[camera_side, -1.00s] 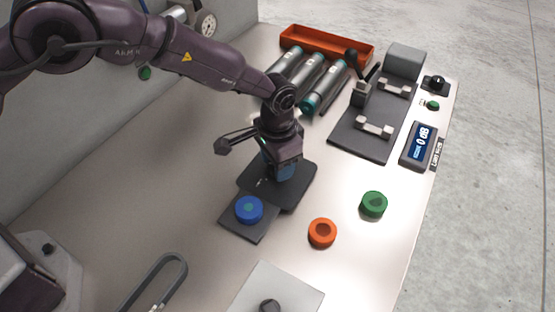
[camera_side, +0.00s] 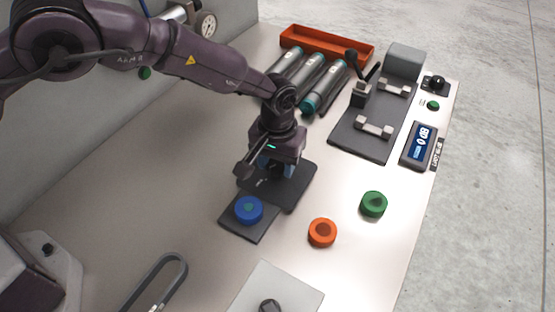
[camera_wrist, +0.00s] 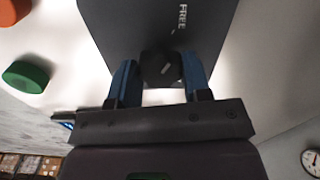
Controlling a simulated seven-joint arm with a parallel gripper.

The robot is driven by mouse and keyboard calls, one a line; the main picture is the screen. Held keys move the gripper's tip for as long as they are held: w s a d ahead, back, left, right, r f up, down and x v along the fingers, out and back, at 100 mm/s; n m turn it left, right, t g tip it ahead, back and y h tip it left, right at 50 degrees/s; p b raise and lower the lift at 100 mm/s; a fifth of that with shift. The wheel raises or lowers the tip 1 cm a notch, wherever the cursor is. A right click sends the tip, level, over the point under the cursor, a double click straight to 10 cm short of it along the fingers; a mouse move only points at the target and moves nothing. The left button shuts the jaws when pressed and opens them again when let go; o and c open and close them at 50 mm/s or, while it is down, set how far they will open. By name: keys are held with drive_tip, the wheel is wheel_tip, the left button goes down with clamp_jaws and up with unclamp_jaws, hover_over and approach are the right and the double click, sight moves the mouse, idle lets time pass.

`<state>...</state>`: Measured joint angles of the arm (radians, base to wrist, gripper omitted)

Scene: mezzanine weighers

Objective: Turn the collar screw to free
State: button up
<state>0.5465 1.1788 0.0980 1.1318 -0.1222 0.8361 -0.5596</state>
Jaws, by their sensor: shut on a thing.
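A blue cap (camera_side: 249,210) lies on a small dark pad just in front. Grey cylinders (camera_side: 314,82), an orange tray (camera_side: 330,42) and a display (camera_side: 419,146) stand farther back.

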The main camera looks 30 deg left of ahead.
sight(278, 164)
drive_tip(key=shift+r, duration=0.1)
idle(0.3)
drive_tip(key=o, duration=0.9)
wheel_tip(278, 164, up, 13)
drive_tip(key=shift+f, duration=0.1)
idle(0.4)
